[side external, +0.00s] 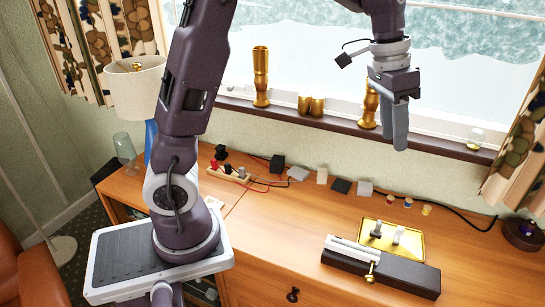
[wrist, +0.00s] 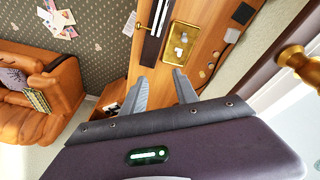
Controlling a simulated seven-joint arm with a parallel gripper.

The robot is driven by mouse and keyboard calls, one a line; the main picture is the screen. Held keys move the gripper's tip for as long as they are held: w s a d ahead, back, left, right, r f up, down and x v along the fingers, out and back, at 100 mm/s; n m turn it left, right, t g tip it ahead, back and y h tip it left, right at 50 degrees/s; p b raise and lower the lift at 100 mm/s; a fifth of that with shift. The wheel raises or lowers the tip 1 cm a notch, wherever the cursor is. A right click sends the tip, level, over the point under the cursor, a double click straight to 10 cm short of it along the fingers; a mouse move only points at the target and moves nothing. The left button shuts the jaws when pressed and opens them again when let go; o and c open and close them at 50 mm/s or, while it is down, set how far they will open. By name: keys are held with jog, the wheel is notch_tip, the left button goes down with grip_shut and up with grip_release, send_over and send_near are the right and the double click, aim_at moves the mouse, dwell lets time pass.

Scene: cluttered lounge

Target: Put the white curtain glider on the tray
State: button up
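A gold tray (side external: 413,253) lies on the wooden desk and also shows at the top of the wrist view (wrist: 193,50). In the wrist view the pale pieces (wrist: 183,38) also lie inside the tray. My gripper (side external: 400,148) hangs high above the back of the desk, clear of the tray. In the wrist view my gripper (wrist: 160,76) has its fingers apart with nothing between them.
A long black case (side external: 405,276) with a white strip (side external: 352,249) lies in front of the tray. Small spools (side external: 408,203), flat blocks (side external: 341,186) and a dark cable run along the back. Gold holders (side external: 261,78) stand on the windowsill. The desk's left-middle front is clear.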

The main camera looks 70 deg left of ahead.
jog(key=s+d+r+n+t, duration=0.1)
jog(key=s+r, duration=0.2)
jog(key=s, duration=0.4)
jog(key=s+d+r+t, duration=0.1)
jog(key=s+r, duration=0.1)
jog(key=s, duration=0.5)
jog(key=s+f+n+t+y, duration=0.1)
jog(key=s+f, duration=0.3)
jog(key=s, duration=0.8)
jog(key=shift+s+a+n+y, duration=0.2)
jog(key=shift+a+n+y, duration=0.1)
jog(key=shift+n+y, duration=0.15)
